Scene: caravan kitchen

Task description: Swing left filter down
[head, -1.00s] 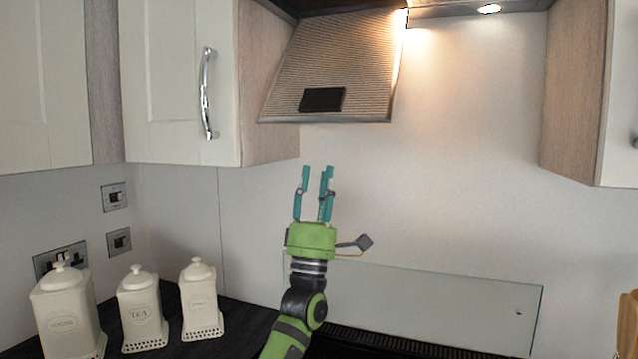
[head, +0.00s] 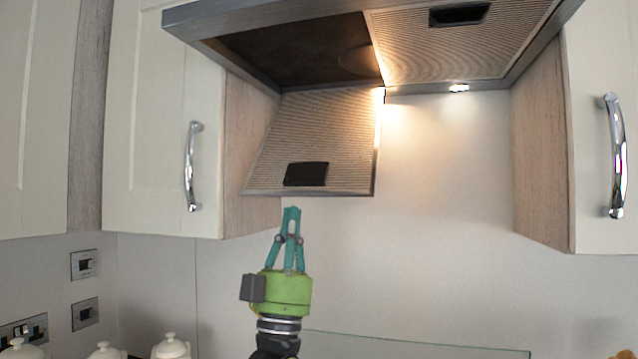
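The left filter (head: 318,130) is a ribbed metal panel under the cooker hood. It hangs down, tilted, from the hood's opening, with a black latch (head: 306,174) near its lower edge. My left gripper (head: 291,210) has teal fingers and a green body. It points up just below the filter's lower edge, under the latch, with its fingertips together. I see nothing between the fingertips. I cannot tell whether they touch the filter. My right gripper is not in view.
The hood (head: 270,20) spans the top, with the right filter (head: 465,40) flush in it and a lit lamp (head: 459,87). Cupboards (head: 165,120) flank it on both sides. Canisters (head: 171,347) stand at the lower left. The wall below the hood is clear.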

